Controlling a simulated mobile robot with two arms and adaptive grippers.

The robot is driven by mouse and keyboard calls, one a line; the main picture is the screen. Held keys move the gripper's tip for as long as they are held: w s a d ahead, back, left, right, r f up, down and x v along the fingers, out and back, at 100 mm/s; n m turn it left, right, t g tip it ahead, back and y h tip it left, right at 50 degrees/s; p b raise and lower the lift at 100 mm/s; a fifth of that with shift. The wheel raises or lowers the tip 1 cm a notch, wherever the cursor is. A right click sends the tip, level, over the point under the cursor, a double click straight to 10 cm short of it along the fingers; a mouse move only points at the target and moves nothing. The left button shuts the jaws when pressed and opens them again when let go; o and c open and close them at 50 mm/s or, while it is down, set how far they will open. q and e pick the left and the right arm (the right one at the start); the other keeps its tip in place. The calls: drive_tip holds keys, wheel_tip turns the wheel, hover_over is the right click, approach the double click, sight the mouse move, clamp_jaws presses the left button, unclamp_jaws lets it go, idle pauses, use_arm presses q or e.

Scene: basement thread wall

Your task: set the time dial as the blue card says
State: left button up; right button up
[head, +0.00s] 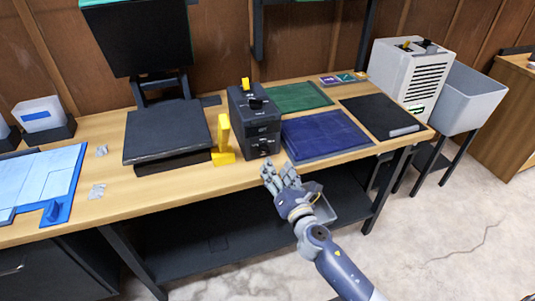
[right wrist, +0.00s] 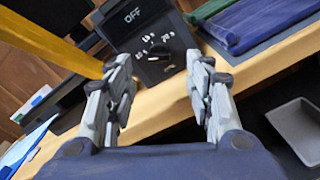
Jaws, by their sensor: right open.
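The time dial (right wrist: 157,52) is a small black knob on the front of a dark box, ringed by small white markings. Its pointer direction is too small to tell. A display (right wrist: 135,14) above it reads OFF. The box (head: 255,135) stands near the table's front edge in the head view. My right gripper (head: 282,178) is in front of and below the box; in the right wrist view its open, empty fingers (right wrist: 163,95) are on either side of the dial, apart from it. Small cards (head: 345,78) lie at the table's back, one purplish, one green; their writing is unreadable. My left gripper is out of view.
A yellow upright piece (head: 223,138) stands left of the box. A blue folded cloth-like pad (head: 325,136) lies to its right, with a green mat (head: 298,97) behind. A black platform (head: 167,132) is to the left. A grey tray (right wrist: 297,130) sits below the tabletop.

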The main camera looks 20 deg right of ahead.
sight(267, 151)
drive_tip(key=w, duration=0.8)
drive_tip(key=shift+w+a, duration=0.25)
drive_tip(key=shift+a, duration=0.05)
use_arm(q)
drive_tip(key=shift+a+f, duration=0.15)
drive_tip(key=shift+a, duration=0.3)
use_arm(e)
drive_tip(key=c, duration=1.1)
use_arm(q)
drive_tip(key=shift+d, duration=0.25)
use_arm(e)
drive_tip(key=shift+o, duration=0.2)
